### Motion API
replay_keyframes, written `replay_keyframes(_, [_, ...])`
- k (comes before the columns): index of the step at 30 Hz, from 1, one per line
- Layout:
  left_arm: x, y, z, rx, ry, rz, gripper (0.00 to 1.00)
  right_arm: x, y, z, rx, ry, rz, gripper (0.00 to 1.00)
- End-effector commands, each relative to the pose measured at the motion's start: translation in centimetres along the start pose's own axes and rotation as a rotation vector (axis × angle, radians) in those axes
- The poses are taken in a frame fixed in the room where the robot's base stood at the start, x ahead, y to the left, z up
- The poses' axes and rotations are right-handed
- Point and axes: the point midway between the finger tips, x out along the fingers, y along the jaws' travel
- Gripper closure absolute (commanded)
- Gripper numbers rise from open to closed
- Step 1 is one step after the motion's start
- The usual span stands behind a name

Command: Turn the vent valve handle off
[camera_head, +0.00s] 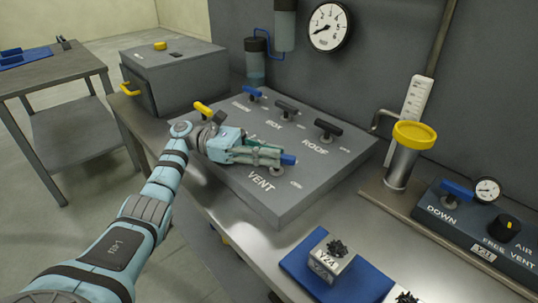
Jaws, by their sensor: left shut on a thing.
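The grey turret plate (292,203) lies on the bench with several valve handles and white labels on it. The vent valve handle (289,160) sits above the VENT label. Only its blue tip shows, sticking out to the right past my fingers. My left gripper (270,155) comes in from the left, low over the plate, and is shut on this handle. The fingers hide the rest of the handle and part of the valve body. My right gripper is not in view.
Black handles (328,128) and a blue handle (252,93) stand behind my gripper; a yellow handle (204,109) is near my wrist. A yellow-topped cylinder (414,135) and a DOWN valve panel (470,226) stand right. A blue mat (347,284) lies in front.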

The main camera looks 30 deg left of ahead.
Motion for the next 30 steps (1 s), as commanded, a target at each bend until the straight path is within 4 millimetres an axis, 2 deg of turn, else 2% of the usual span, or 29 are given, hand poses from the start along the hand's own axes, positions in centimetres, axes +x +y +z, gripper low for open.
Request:
replay_keyframes(6, [0.1,-0.1,-0.3,-0.005,0.005,-0.003,1.0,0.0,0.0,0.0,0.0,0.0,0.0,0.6])
replay_keyframes(7, [0.1,-0.1,-0.3,-0.005,0.005,-0.003,0.8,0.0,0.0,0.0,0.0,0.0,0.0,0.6])
replay_keyframes(10, [0.0,-0.1,-0.3,-0.004,0.004,-0.002,0.65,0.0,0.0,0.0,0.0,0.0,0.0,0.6])
replay_keyframes(20, [-0.1,0.0,0.2,-0.002,0.002,0.001,0.65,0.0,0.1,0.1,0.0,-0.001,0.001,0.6])
replay_keyframes(23, [0.0,0.0,1.7,0.001,0.004,0.002,0.65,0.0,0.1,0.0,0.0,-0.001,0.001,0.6])
replay_keyframes(30, [0.1,-0.1,7.7,0.003,0.003,-0.001,0.65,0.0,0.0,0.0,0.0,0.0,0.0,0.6])
